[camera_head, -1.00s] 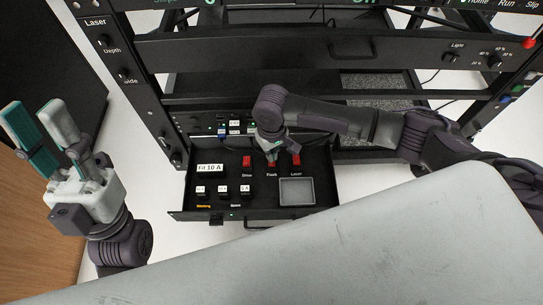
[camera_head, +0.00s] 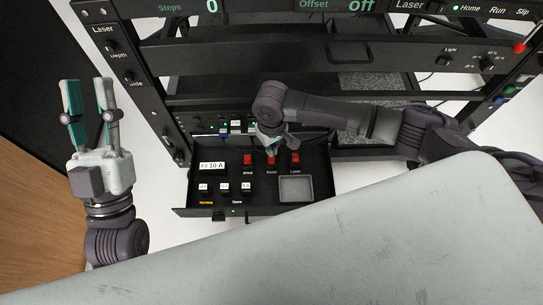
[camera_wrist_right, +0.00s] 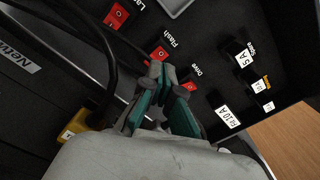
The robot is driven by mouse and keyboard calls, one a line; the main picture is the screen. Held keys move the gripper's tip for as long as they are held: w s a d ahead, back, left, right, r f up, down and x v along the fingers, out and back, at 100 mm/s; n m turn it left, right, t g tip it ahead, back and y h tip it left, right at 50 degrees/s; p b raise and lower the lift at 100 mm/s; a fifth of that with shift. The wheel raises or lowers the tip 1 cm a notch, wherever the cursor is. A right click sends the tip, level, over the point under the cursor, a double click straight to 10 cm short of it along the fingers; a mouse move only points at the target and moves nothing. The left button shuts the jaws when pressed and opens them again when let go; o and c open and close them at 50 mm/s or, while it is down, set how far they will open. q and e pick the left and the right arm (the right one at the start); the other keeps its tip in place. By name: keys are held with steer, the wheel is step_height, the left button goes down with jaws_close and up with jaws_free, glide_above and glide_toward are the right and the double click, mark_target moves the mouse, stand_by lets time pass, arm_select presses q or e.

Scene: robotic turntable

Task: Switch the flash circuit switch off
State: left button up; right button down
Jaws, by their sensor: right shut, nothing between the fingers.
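The flash circuit switch (camera_head: 271,161) is the middle of three red switches in the open black drawer, above the label Flash. In the right wrist view the red flash switch (camera_wrist_right: 158,53) is just past my fingertips and partly hidden by them. My right gripper (camera_head: 269,150) is shut and empty, pointing down at the flash switch; it also shows in the wrist view (camera_wrist_right: 162,70). I cannot tell whether the tips touch the switch, or which way the switch is set. My left gripper (camera_head: 86,82) is open and empty, left of the drawer.
The drive switch (camera_head: 248,159) and laser switch (camera_head: 295,158) flank the flash switch closely. Labelled fuses and a grey square recess (camera_head: 296,189) fill the drawer's front. Rack bars (camera_head: 250,50) stand behind. In the wrist view, black cables (camera_wrist_right: 108,60) run beside the gripper.

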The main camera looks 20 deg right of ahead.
arm_select(q)
steer(key=w+f+g+y+p, duration=0.2)
steer(key=w+f+g, duration=0.2)
steer(key=f, duration=0.3)
steer(key=shift+f+g, duration=0.2)
steer(key=shift+g, duration=0.6)
steer(key=shift+w, duration=0.1)
